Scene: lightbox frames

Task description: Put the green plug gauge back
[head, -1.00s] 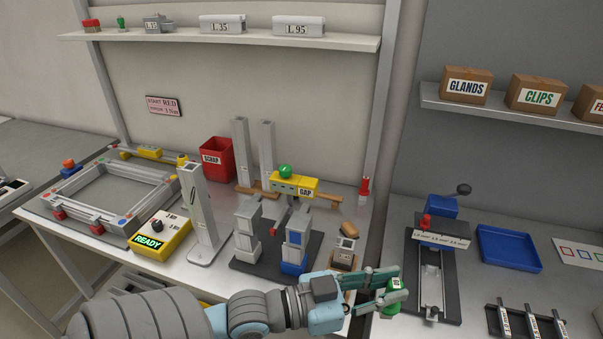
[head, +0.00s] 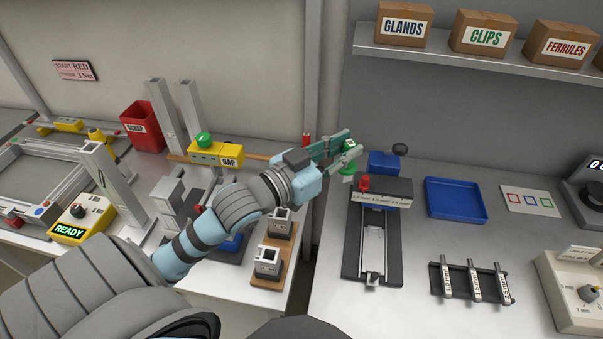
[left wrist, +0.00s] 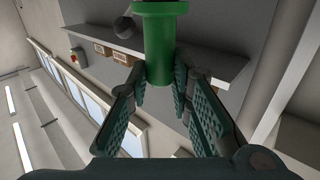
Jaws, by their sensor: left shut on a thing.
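My left gripper (head: 340,150) is shut on the green plug gauge (head: 348,168) and holds it in the air in front of the grey wall, left of the blue-and-red fixture. In the left wrist view the green plug gauge (left wrist: 160,45) is a green cylinder with a wider flange at the top, between the two fingers (left wrist: 160,90). A wooden stand (head: 262,283) at the bench's front edge carries two grey blocks (head: 268,262) with dark square openings. My right gripper is not in view.
A blue tray (head: 455,200), a rack of small labelled bars (head: 473,284) and a slide fixture (head: 382,240) stand on the right bench. A yellow GAP block (head: 215,153) with a green ball and grey posts are on the left bench. Labelled boxes (head: 478,33) sit on the shelf above.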

